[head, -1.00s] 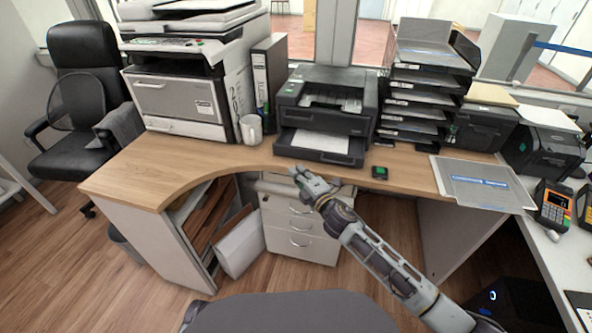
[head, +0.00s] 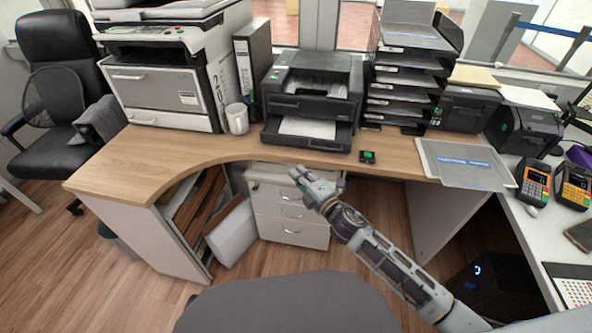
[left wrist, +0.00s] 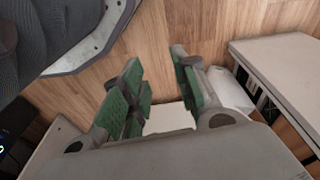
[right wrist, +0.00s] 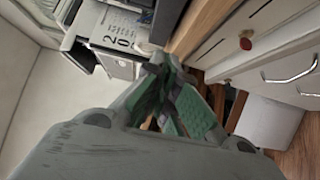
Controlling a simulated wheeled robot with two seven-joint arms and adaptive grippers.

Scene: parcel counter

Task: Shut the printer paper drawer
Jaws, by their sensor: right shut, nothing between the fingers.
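The black printer (head: 315,82) stands on the wooden desk. Its paper drawer (head: 306,133) sticks out at the front with white paper in it. My right gripper (head: 306,178) is shut and empty, in front of the desk edge and below the drawer, apart from it. Its closed green-padded fingers also show in the right wrist view (right wrist: 160,75). My left gripper (left wrist: 155,72) is open and empty over the floor in the left wrist view. It is outside the head view.
A white mug (head: 236,118) and a binder stand left of the printer. A white drawer cabinet (head: 291,208) stands under the desk. A grey chair (head: 285,303) is in front.

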